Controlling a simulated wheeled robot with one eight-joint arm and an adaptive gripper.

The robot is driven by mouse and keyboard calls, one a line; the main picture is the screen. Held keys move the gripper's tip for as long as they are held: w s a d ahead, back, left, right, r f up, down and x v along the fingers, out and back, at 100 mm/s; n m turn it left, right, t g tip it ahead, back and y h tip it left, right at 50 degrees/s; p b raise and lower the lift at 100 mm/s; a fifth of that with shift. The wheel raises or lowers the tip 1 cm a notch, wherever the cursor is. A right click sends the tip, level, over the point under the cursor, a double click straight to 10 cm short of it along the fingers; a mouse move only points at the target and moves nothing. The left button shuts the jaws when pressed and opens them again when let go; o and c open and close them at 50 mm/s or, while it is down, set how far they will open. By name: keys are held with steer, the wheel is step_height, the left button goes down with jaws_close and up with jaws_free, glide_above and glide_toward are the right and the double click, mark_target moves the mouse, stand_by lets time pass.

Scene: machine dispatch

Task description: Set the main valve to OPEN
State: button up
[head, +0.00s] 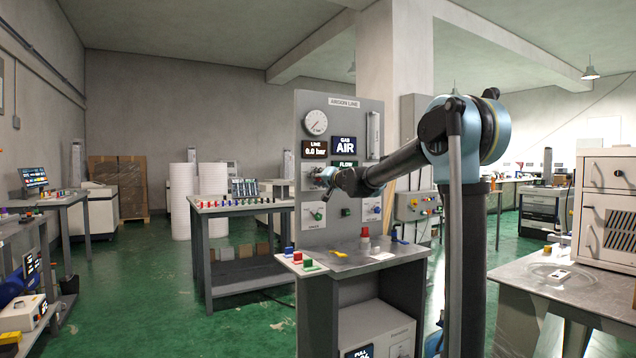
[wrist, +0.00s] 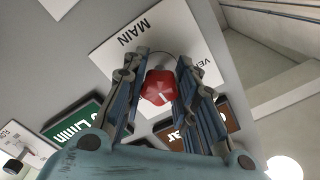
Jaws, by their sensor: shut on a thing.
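The main valve is a red faceted knob (wrist: 157,88) on a white label plate (wrist: 108,52) reading "MAIN" in the wrist view. My gripper (wrist: 163,66) has its two fingers on either side of the knob and is shut on it. A short white mark shows on the knob's face. The fingers cover much of the plate, so the valve's position words cannot be read. In the head view my gripper (head: 327,178) is at the left side of the upright grey "ARGON LINE" panel (head: 340,225) and hides the main valve.
The panel carries a round gauge (head: 315,122), a line display (head: 315,149) reading 0.0 bar and a gas display (head: 343,146) reading AIR. Other knobs sit lower on it, including a green one (head: 317,214). A bench top (head: 345,262) with small coloured parts juts out below.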

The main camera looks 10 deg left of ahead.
steer(key=shift+d+m, duration=0.15)
steer(key=shift+m, duration=0.35)
steer(key=m, duration=0.5)
steer(key=shift+c, duration=0.2)
steer(key=m, duration=0.5)
steer(key=shift+m, duration=0.3)
stand_by(0.4)
steer(key=o, duration=1.1)
steer(key=v, duration=1.1)
steer(key=shift+s+d, duration=0.2)
steer(key=shift+s, duration=0.1)
